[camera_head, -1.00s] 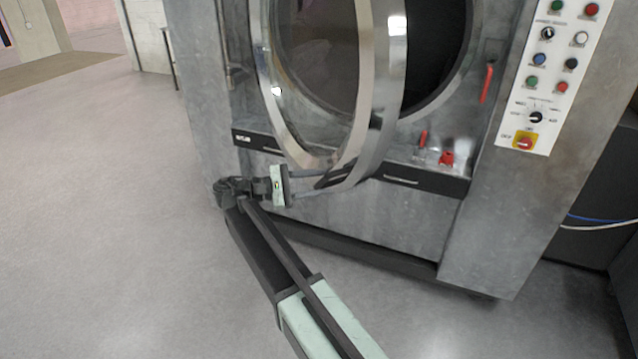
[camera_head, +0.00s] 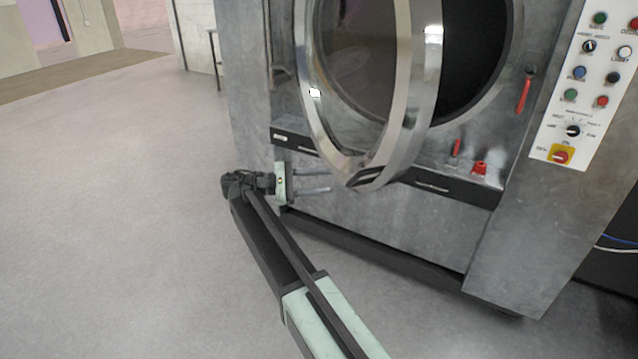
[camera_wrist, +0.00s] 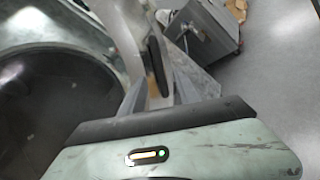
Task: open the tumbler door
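The tumbler door (camera_head: 414,90) is a round glass door with a broad shiny metal rim. It stands swung out from the dark drum opening (camera_head: 470,50), so it is partly open. A dark handle (camera_head: 369,176) sits low on its rim, and it also shows in the wrist view (camera_wrist: 156,65). My gripper (camera_head: 328,181) is left of the handle at about its height in the picture. Its two thin grey fingers are spread and point at the rim, with a small gap and nothing held. In the wrist view the fingers (camera_wrist: 155,90) are blurred, with the handle ahead of them.
The grey washer body (camera_head: 400,225) fills the right side. A control panel (camera_head: 585,85) with buttons is at its right, and red levers (camera_head: 525,90) are beside the opening. Open grey floor (camera_head: 110,200) lies to the left and in front.

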